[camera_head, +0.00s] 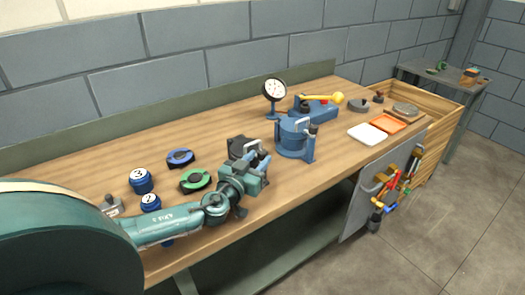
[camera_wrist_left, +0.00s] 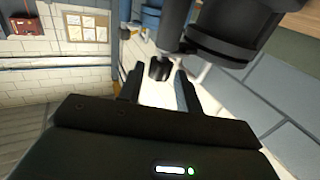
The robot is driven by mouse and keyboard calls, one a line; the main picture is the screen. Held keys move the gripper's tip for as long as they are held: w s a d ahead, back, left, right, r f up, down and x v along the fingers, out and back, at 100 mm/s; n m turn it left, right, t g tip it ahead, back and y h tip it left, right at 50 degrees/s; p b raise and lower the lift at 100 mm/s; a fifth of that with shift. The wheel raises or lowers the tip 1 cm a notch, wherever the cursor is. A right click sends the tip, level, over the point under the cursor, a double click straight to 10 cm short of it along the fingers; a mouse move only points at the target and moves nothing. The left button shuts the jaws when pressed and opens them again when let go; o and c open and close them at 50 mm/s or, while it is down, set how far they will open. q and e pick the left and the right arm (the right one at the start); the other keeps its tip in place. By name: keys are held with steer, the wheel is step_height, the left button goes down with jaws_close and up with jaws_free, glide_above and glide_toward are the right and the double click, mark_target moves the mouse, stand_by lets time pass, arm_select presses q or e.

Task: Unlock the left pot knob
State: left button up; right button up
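The blue pot (camera_head: 293,140) stands upright on the workbench, with a pale handle on top and a dark knob (camera_head: 313,130) on its right side. A dark casing with a pale handle (camera_head: 237,145) stands to its left, partly hidden by my left gripper (camera_head: 262,162). In the left wrist view, the fingers of my left gripper (camera_wrist_left: 158,78) are apart. A short black knob (camera_wrist_left: 159,69) on a grey part shows between their tips, beside a dark round body (camera_wrist_left: 225,38). I cannot tell whether the fingers touch the knob. My right gripper is not in view.
A dial gauge (camera_head: 274,91) and a yellow-handled tool (camera_head: 322,98) stand behind the pot. White (camera_head: 367,134) and orange (camera_head: 390,122) trays lie right.

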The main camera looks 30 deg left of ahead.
mark_target(260, 157)
arm_select(q)
steer(key=shift+w+a+r, duration=0.1)
steer(key=shift+w, duration=1.5)
steer(key=shift+c, duration=0.4)
